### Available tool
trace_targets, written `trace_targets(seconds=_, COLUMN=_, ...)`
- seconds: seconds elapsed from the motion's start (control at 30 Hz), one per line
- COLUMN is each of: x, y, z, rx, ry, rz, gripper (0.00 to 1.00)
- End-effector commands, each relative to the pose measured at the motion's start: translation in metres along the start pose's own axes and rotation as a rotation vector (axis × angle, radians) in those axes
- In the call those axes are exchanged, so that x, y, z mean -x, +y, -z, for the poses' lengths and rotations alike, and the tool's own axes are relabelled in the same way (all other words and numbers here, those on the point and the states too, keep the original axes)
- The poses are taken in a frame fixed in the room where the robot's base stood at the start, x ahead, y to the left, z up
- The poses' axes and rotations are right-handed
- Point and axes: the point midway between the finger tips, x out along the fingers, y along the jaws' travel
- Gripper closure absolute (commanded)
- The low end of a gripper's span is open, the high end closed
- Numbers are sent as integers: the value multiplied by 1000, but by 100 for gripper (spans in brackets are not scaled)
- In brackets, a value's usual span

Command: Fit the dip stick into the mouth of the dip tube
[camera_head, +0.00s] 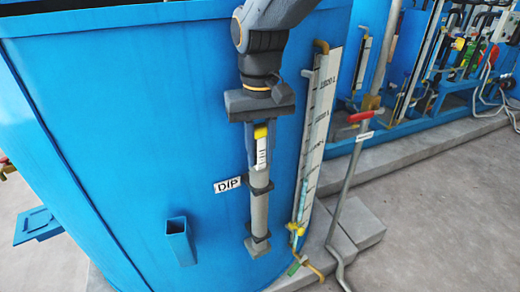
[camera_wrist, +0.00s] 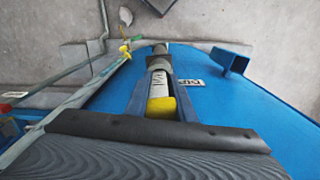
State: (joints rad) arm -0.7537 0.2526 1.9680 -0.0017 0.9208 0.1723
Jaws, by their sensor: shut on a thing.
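The dip stick has a yellow top (camera_head: 261,132) and a white body with dark scale marks (camera_head: 261,153). My gripper (camera_head: 260,160) points down and is shut on the stick, one finger on each side. The wrist view shows the yellow top (camera_wrist: 161,108) between the fingers. The grey dip tube (camera_head: 259,212) stands upright against the blue tank, held by dark clamps. The stick is in line above the tube, its lower visible part meeting the tube's mouth. The stick's lower end does not show, and I cannot tell how deep it sits.
A DIP label (camera_head: 228,185) is left of the tube on the blue tank (camera_head: 130,130). An open blue holder (camera_head: 180,240) juts out at lower left. A scaled sight gauge (camera_head: 316,125) and a red-handled grey rod (camera_head: 350,185) stand close on the right.

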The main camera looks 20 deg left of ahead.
Motion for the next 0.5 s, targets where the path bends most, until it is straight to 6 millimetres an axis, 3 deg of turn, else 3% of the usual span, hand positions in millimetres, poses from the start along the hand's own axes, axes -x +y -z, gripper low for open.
trace_targets(seconds=0.23, x=-6, y=0, z=0, rx=0, ry=1, rz=0, gripper=100)
trace_targets(seconds=0.27, x=-5, y=0, z=0, rx=0, ry=1, rz=0, gripper=75)
trace_targets(seconds=0.3, x=-5, y=0, z=0, rx=0, ry=1, rz=0, gripper=68)
trace_targets(seconds=0.37, x=-5, y=0, z=0, rx=0, ry=1, rz=0, gripper=58)
trace_targets(seconds=0.5, x=-5, y=0, z=0, rx=0, ry=1, rz=0, gripper=56)
